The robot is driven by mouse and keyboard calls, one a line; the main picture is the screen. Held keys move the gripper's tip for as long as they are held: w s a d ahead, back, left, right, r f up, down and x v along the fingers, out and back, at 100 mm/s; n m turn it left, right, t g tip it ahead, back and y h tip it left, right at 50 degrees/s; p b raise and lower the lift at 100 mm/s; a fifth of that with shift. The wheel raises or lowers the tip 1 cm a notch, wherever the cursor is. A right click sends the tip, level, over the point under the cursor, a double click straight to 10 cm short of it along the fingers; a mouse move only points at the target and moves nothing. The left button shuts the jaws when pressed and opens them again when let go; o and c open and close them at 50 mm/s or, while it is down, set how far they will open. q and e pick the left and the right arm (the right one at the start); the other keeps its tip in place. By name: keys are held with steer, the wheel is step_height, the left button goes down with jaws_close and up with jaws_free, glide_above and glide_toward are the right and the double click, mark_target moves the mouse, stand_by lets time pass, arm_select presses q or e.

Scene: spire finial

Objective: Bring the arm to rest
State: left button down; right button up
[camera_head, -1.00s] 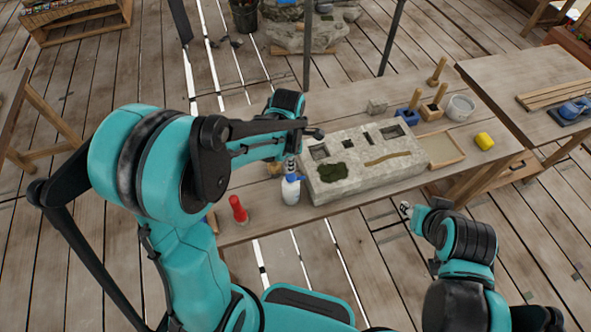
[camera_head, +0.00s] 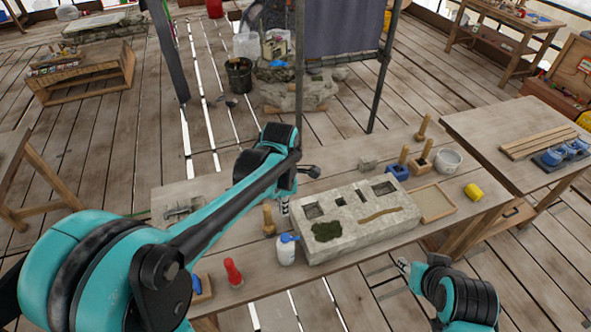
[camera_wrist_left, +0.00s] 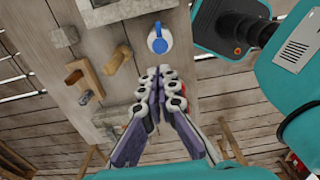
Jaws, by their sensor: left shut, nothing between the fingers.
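My left arm reaches in from the left over the workbench. My left gripper (camera_head: 284,207) hangs above the bench, just behind the white spray bottle with a blue top (camera_head: 287,249). In the left wrist view its fingers (camera_wrist_left: 160,76) are together with nothing between them, and the bottle (camera_wrist_left: 159,44) stands just past the tips. My right gripper (camera_head: 403,267) is low at the front edge of the bench, small and partly hidden by its own wrist, so its jaws cannot be read.
A pale stone block (camera_head: 340,245) with square recesses and a moss patch lies on the workbench (camera_head: 245,262). A red bottle (camera_head: 233,272), wooden-handled tools, a shallow tray (camera_head: 434,203) and a yellow object (camera_head: 473,192) are around it. A second table (camera_head: 490,135) stands right.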

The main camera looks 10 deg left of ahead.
arm_select(q)
steer(key=s+a+f+m+t+b, duration=0.1)
steer(key=s+f+m+t+b, duration=0.2)
steer(key=m, duration=0.9)
steer(key=s+a+f+m+t+b, duration=0.1)
steer(key=s+f+m+t+b, duration=0.3)
steer(key=s+m+b, duration=0.4)
steer(key=f+m+b, duration=0.1)
steer(key=m+b, duration=0.1)
steer(key=m, duration=0.2)
steer(key=shift+s+f+m, duration=0.15)
steer(key=shift+f+m, duration=0.25)
